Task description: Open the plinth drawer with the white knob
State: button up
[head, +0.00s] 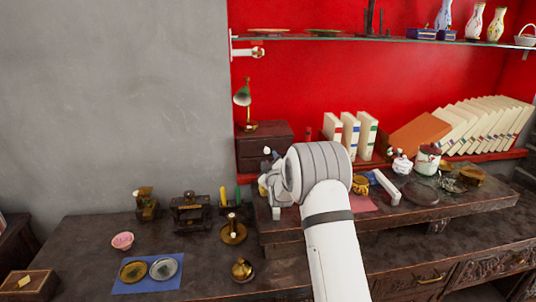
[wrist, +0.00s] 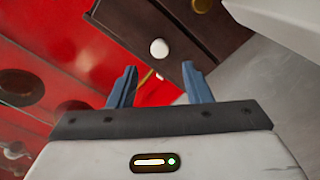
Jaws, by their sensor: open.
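The small dark brown plinth (head: 252,152) stands on the raised wooden shelf against the red wall, with a green lamp on top. Its white knob (head: 267,150) shows just above my gripper. In the wrist view the white knob (wrist: 159,48) sits on the dark drawer front (wrist: 184,37), ahead of and between my fingertips. My gripper (wrist: 160,70) is open and empty, its blue-grey fingers apart from the knob. In the head view my wrist hides most of the gripper and part of the plinth. The drawer looks shut.
A brass knob (wrist: 203,5) is on the same plinth, near the white one. White books (head: 350,135) stand to the right of the plinth. A glass shelf (head: 340,38) with vases runs above. A teapot (head: 427,160) and small dishes stand right of my arm.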

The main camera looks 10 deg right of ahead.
aim_at(267, 151)
jog(key=shift+w+p, duration=0.65)
jog(key=shift+w, duration=2.7)
jog(key=shift+c, duration=0.4)
grip_shut()
